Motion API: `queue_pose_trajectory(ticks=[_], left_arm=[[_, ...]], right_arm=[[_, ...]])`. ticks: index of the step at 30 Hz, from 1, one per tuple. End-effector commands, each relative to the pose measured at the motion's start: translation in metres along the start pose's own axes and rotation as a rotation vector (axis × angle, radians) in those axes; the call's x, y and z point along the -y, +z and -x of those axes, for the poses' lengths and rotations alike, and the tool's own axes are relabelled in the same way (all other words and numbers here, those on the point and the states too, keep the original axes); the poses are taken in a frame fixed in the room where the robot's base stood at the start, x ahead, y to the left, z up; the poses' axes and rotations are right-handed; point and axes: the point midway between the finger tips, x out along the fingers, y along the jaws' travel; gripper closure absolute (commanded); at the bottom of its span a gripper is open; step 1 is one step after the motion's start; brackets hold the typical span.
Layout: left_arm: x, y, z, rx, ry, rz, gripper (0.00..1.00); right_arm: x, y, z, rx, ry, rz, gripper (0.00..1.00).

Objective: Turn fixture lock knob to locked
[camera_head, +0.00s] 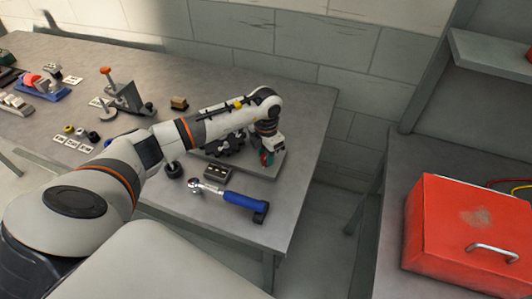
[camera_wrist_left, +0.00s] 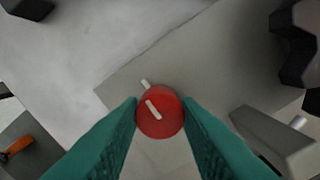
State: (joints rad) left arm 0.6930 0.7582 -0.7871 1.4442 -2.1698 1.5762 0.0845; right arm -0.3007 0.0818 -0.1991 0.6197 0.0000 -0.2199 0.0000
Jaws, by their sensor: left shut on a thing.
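The round red knob (camera_wrist_left: 160,112) carries a white pointer line and sits on the grey fixture plate (camera_wrist_left: 205,62). A short white mark (camera_wrist_left: 145,84) lies on the plate just beyond the knob. The pointer slants up and left in the wrist view, roughly toward that mark. My left gripper (camera_wrist_left: 160,115) has its teal fingers shut on opposite sides of the knob. In the head view, my left gripper (camera_head: 267,157) is at the right end of the fixture plate (camera_head: 255,168), and the knob is mostly hidden there. My right gripper is not in view.
A black toothed part (camera_head: 230,147) stands on the plate beside my arm. A blue-handled ratchet (camera_head: 240,200) and a dark block with holes (camera_head: 218,173) lie in front. A red toolbox (camera_head: 460,225) sits on another table at right.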

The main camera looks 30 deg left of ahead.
Motion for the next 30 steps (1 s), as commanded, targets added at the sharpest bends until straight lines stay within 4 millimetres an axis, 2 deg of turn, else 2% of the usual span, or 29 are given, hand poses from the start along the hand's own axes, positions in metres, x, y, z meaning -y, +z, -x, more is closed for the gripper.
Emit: queue_pose_trajectory(ticks=[11, 30], left_arm=[[0.0, 0.0, 0.0, -0.001, -0.001, 0.13, 0.93], [0.0, 0.0, 0.001, -0.001, 0.0, 0.715, 0.93]], right_arm=[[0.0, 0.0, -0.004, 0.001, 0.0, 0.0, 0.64], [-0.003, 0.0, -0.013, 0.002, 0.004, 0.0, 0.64]])
